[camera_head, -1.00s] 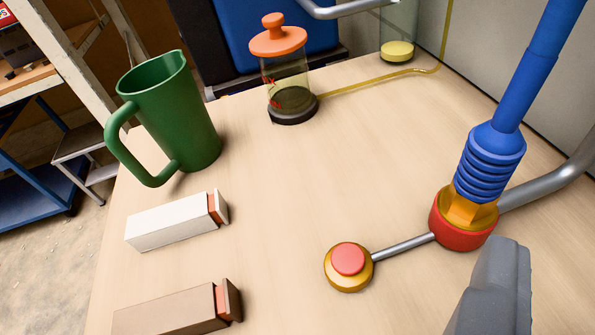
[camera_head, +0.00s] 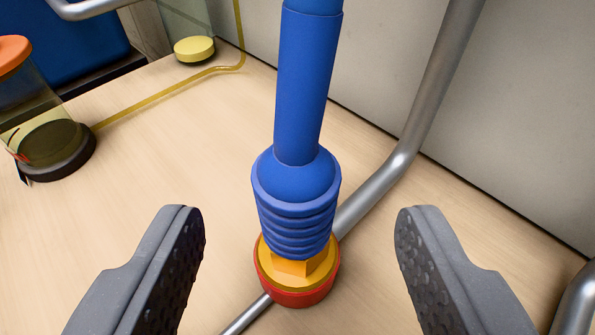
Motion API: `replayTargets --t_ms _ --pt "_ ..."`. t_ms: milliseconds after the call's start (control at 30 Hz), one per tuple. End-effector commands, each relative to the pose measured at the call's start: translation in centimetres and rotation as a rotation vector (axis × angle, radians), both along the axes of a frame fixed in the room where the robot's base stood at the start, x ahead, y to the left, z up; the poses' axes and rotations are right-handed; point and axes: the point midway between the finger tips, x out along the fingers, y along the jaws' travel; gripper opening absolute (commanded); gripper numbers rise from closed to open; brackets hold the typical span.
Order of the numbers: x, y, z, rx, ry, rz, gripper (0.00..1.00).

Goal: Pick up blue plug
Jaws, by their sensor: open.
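The blue plug (camera_head: 297,190) stands upright in the middle of the camera view, with a long shaft, a rounded shoulder and a ribbed lower part. Its lower end meets a yellow hexagonal fitting (camera_head: 300,268) inside a red ring (camera_head: 297,296) on the table. My gripper (camera_head: 300,222) is open, with one dark grey finger on each side of the plug. Neither finger touches it in the picture. The top of the shaft runs out of view.
A metal pipe (camera_head: 405,150) rises behind the plug, close to the wall. A thin rod (camera_head: 248,315) leaves the red ring toward the lower left. A glass jar with a dark base (camera_head: 55,152) stands at the left, and a yellow tube (camera_head: 165,92) lies on the table (camera_head: 180,150).

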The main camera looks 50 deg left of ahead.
Motion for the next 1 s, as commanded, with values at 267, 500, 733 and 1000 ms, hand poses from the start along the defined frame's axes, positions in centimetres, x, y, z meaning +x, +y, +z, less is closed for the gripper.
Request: replayTargets --t_ms 267,500,733,1000 --pt "1.8 2.3 -0.8 -0.002 0.001 0.002 0.56" --pt "3.1 3.8 -1.5 -0.002 0.001 0.002 0.56" --pt "3.2 3.9 -1.5 -0.001 0.001 0.001 0.56" --pt "3.3 3.8 -1.5 -0.001 0.001 0.001 0.07"
